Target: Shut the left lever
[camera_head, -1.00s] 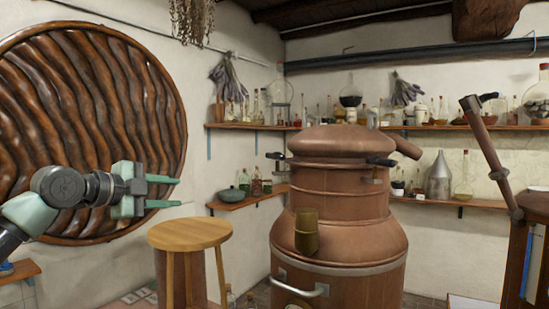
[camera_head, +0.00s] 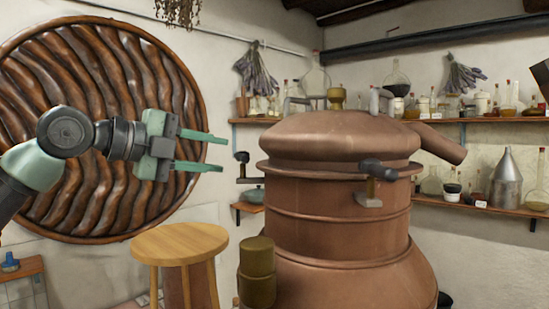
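The copper still (camera_head: 340,200) stands in the middle of the view. On the left side of its lid is the left lever, whose small dark knob (camera_head: 242,157) stands a little out from the copper above a metal bracket (camera_head: 249,181). A similar right lever (camera_head: 378,169) with a dark handle sits on the lid's front right. My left gripper (camera_head: 222,153) is open and empty, its two green fingers pointing right. In the picture its tips are just left of the left lever; I cannot tell the gap in depth. My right gripper is out of view.
A round wooden stool (camera_head: 180,244) stands below my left gripper. A brass cylinder (camera_head: 257,272) is at the still's lower left. A large round carved panel (camera_head: 85,190) hangs behind my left arm. Shelves (camera_head: 490,121) with bottles line the back walls.

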